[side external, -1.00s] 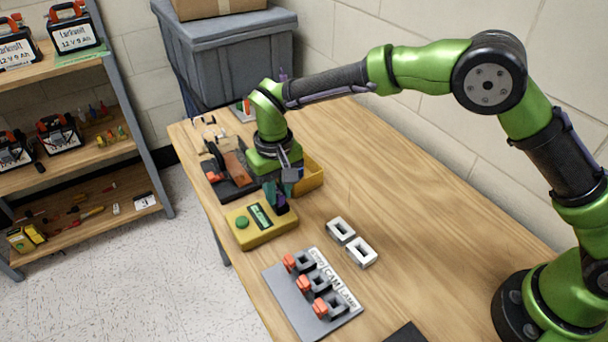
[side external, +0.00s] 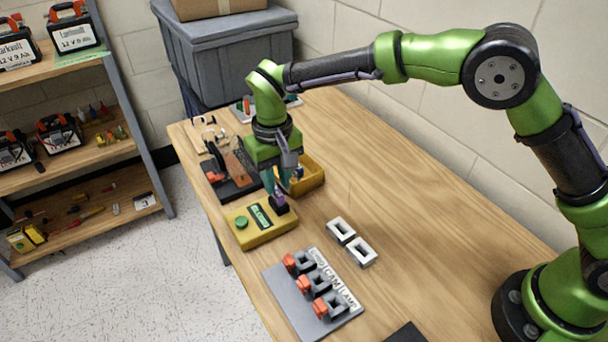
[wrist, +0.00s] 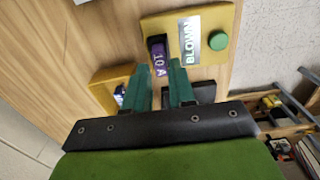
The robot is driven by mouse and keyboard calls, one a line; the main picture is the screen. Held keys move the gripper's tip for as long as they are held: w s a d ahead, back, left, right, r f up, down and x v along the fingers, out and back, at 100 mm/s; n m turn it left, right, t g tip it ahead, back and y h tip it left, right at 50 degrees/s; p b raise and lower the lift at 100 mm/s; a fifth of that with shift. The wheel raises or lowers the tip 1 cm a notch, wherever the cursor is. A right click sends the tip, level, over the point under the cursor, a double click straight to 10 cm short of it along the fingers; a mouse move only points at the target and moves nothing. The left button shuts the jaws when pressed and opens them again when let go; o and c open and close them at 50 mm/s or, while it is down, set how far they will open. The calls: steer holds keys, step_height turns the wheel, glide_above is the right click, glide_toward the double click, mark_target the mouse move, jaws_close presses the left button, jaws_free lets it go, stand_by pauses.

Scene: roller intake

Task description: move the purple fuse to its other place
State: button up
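The purple fuse (side external: 279,203), marked 10 A in the wrist view (wrist: 159,60), stands upright at the right end of a yellow tester (side external: 248,233). The tester has a green button (side external: 241,222) and a display (wrist: 190,40) reading BLOWN. My gripper (side external: 275,188) is just above the fuse, pointing down. A grey board (side external: 300,292) with several dark sockets, red levers and labels, one reading CAM, lies nearer the camera.
A yellow bin (side external: 310,180) with a blue item inside stands behind the tester. The right side of the table (side external: 430,220) is clear.

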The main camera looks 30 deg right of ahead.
mark_target(281, 191)
steer(key=o, duration=0.6)
steer(key=shift+c, duration=0.2)
step_height(281, 191, up, 12)
steer(key=s+d+r+m+t+y, duration=0.1)
steer(key=s+d+r+m+t, duration=0.1)
steer(key=s+d, duration=0.9)
steer(key=s+d+r+m+t+y, duration=0.1)
steer(key=s+d+t, duration=0.4)
steer(key=s+d, duration=0.6)
steer(key=shift+s+d+r+m, duration=0.2)
steer(key=shift+d+r+m, duration=0.25)
steer(key=shift+d, duration=0.3)
